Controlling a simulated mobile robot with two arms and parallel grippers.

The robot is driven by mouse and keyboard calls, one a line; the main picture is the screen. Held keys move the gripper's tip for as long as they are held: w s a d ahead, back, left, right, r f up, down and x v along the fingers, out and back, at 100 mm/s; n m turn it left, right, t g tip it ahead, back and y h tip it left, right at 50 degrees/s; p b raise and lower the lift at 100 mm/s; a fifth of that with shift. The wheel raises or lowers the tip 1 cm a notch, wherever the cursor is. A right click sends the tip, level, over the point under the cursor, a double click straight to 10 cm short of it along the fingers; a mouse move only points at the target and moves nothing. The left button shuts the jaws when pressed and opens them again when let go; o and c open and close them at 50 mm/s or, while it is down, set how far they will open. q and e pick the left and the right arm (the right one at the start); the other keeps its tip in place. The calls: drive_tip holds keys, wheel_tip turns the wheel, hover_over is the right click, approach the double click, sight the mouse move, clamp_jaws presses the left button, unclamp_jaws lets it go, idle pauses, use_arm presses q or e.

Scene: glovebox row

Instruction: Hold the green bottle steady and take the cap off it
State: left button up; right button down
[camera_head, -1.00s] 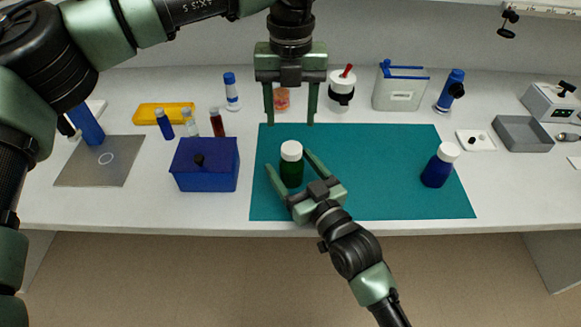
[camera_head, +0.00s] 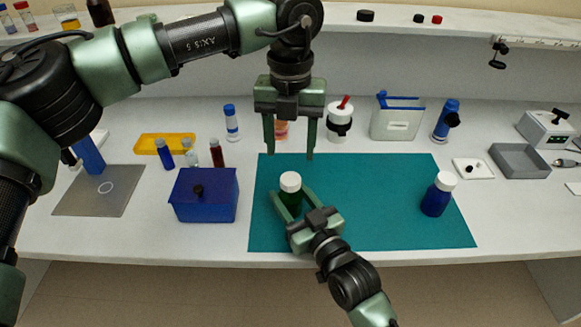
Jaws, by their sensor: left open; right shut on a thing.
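The green bottle (camera_head: 290,200) stands upright on the teal mat (camera_head: 370,210), left of the mat's middle. Its white cap (camera_head: 290,182) is on top. My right gripper (camera_head: 291,198) comes from the front and is shut around the bottle's body, with one finger on each side. My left gripper (camera_head: 289,154) is open and points down, above and behind the bottle in the picture. Its fingers are apart from the cap, and nothing is between them.
A blue bottle with a white cap (camera_head: 438,194) stands on the mat's right part. A blue box (camera_head: 204,196) is just left of the mat. Tubes, a yellow tray (camera_head: 165,143) and a white-and-black device (camera_head: 340,124) line the back. The mat's middle is clear.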

sight(290, 178)
use_arm(q)
drive_tip(key=m, duration=1)
drive_tip(key=shift+d+m, duration=0.1)
drive_tip(key=shift+m, duration=0.3)
drive_tip(key=m, duration=0.8)
drive_tip(key=shift+m, duration=0.4)
drive_tip(key=m, duration=0.8)
drive_tip(key=shift+m, duration=0.4)
drive_tip(key=m, duration=0.9)
drive_tip(key=shift+m, duration=0.7)
drive_tip(key=shift+f, duration=0.3)
wheel_tip(290, 178, down, 7)
drive_tip(key=shift+f, duration=0.2)
